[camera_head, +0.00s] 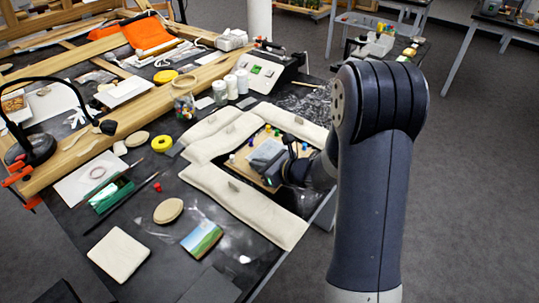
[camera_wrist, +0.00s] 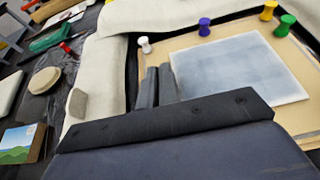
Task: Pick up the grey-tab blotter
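I cannot single out which piece is the grey-tab blotter. Long cream pads lie around a tan board, and small grey tabs show on several of them. The front pad (camera_head: 248,207) has a grey tab (camera_head: 234,186); this tab also shows in the wrist view (camera_wrist: 77,104), left of my gripper. A flat pale blue-grey sheet (camera_wrist: 238,68) lies on the board (camera_wrist: 190,42), right of my fingertips. In the wrist view my gripper (camera_wrist: 158,70) has its two dark fingers side by side, with nothing seen between them. In the head view my arm partly hides the board.
Coloured pins (camera_wrist: 204,26) stand on the board around the sheet. A cream square (camera_head: 118,254), an oval tan piece (camera_head: 168,210) and a landscape picture (camera_head: 201,239) lie on the black table. The table's right edge is near my arm.

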